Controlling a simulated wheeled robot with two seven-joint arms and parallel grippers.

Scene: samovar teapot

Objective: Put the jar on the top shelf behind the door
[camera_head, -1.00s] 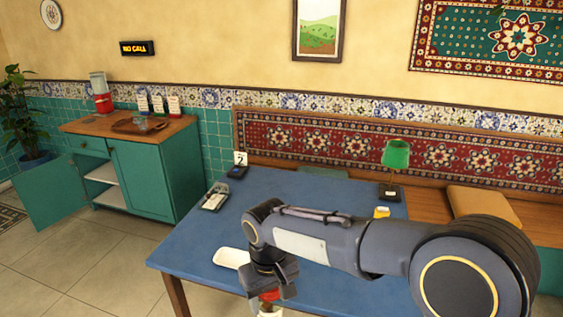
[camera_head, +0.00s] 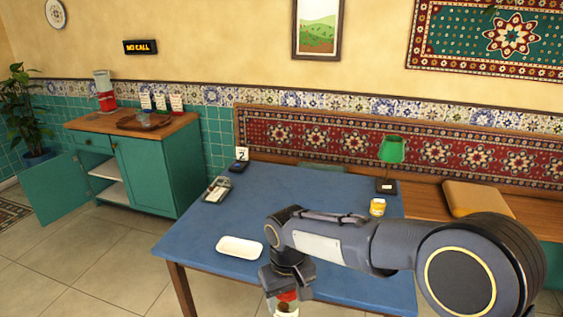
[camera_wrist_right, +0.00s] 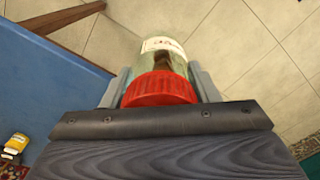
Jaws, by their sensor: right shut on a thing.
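My right gripper (camera_head: 281,292) is shut on a jar with a red lid (camera_head: 288,296), held at the near edge of the blue table, low in the head view. In the right wrist view the jar (camera_wrist_right: 160,62) is clear glass with a white label, between the two fingers (camera_wrist_right: 160,88). Tile floor shows beyond it. The teal cabinet (camera_head: 150,175) stands at the left with its left door (camera_head: 55,187) swung open. White shelves (camera_head: 108,170) show inside the opening. My left gripper is not in view.
The blue table (camera_head: 200,245) holds a white tray (camera_head: 240,246), a card reader (camera_head: 217,190) and a small yellow-labelled jar (camera_head: 377,207). A wooden tray (camera_head: 143,122) and a red-based dispenser (camera_head: 104,95) stand on the cabinet top. The floor (camera_head: 95,255) between table and cabinet is clear.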

